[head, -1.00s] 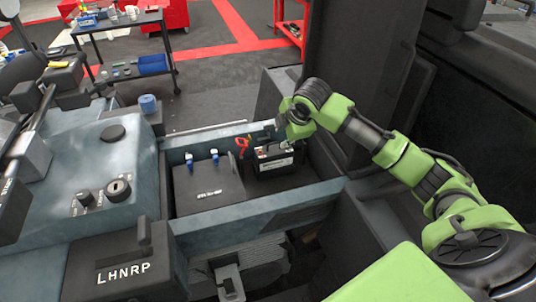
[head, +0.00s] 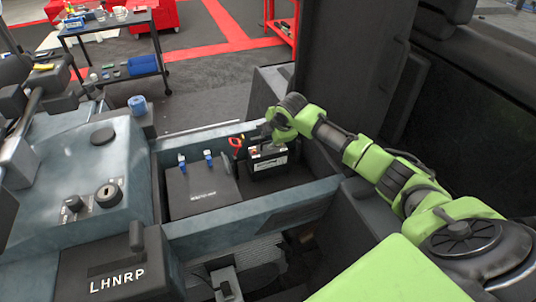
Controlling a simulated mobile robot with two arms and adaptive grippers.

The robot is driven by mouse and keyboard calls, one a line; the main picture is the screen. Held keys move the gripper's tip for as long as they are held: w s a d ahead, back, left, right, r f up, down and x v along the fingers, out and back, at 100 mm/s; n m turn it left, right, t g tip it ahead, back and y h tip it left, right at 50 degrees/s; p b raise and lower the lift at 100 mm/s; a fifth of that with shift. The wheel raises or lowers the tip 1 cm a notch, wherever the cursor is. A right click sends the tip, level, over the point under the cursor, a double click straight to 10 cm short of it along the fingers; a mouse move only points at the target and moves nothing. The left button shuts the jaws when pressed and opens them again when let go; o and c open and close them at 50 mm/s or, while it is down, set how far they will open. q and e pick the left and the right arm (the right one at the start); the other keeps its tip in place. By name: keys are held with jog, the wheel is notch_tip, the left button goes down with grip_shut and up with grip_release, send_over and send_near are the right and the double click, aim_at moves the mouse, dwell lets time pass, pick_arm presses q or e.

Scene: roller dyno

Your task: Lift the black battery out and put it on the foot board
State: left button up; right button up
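A small black battery (head: 270,165) with a light label strip stands upright in the right part of an open grey-blue compartment (head: 262,208). Red clips or leads (head: 236,145) are at its left top edge. My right gripper (head: 266,141) is at the battery's top, pointing down from the green arm. Its fingers are small, dark and partly hidden, so I cannot tell whether they touch or grip the battery. A ribbed dark surface (head: 250,256) below the compartment may be the foot board; I cannot be sure. My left gripper is not in view.
A wider black box (head: 198,190) with blue terminals (head: 208,156) fills the compartment's left part. A dark upright panel (head: 345,90) stands close behind my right arm. A gear selector marked LHNRP (head: 112,275) is at lower left. A tool cart (head: 110,72) stands at the back.

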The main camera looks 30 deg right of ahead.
aim_at(268, 142)
jog(key=x, duration=0.4)
grip_shut()
jog(key=shift+w, duration=0.1)
jog(key=shift+r, duration=0.1)
